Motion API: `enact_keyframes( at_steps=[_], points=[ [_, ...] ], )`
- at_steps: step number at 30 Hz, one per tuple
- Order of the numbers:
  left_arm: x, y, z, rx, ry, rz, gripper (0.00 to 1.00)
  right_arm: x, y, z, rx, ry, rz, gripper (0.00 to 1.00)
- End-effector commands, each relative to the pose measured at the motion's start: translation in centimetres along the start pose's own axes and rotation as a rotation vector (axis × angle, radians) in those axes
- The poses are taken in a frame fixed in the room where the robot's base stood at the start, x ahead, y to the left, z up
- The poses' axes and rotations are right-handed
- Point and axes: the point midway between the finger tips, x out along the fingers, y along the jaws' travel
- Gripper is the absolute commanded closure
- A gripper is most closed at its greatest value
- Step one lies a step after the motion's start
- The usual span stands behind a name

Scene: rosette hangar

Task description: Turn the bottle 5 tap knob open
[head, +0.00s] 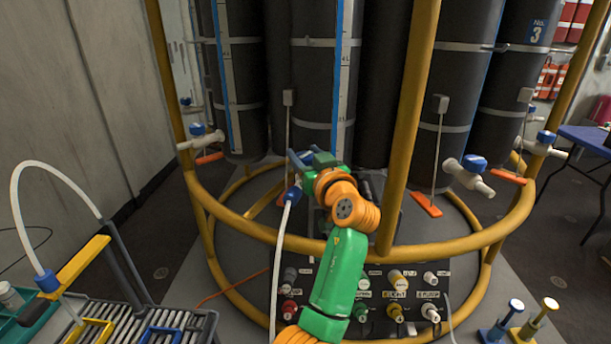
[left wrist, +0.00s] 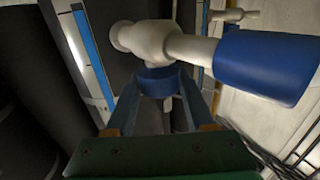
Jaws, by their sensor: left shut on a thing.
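My left gripper (head: 299,158) reaches in to the ring of grey bottles in the middle of the head view. In the left wrist view its two blue fingers (left wrist: 158,100) are shut on a blue tap knob (left wrist: 160,82), one finger on each side. The knob sits under a white tap body (left wrist: 155,42), whose spout leads right into a large blue connector (left wrist: 268,65). In the head view this blue connector (head: 292,194) carries a white hose (head: 281,245); my gripper hides the knob there. No number is readable on this bottle. My right gripper is not in view.
A yellow ring frame (head: 256,233) with an upright post (head: 411,120) surrounds the bottles, close to my arm. Other blue-knobbed taps stand at left (head: 198,130) and right (head: 473,163). A labelled valve panel (head: 396,296) is below. A tube rack (head: 139,322) stands at front left.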

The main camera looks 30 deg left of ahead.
Motion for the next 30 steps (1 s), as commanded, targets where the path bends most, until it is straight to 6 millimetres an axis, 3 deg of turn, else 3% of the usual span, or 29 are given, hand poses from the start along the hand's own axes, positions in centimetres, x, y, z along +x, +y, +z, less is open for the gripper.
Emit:
enact_keyframes(
  at_steps=[1,9,28,29,30],
  points=[
    [0.0,0.1,0.4,0.000,0.003,-0.024,1.00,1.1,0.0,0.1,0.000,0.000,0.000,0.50],
    [0.0,0.0,0.0,0.000,0.005,-0.141,1.00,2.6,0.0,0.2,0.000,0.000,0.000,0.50],
    [0.0,-0.1,-0.3,0.001,0.006,-0.186,1.00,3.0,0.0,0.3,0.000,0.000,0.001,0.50],
    [0.0,-0.1,-0.3,0.001,0.006,-0.185,0.43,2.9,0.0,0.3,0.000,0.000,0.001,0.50],
    [0.0,-0.1,-0.3,0.001,0.006,-0.186,0.33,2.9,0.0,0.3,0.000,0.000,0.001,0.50]
  ],
)
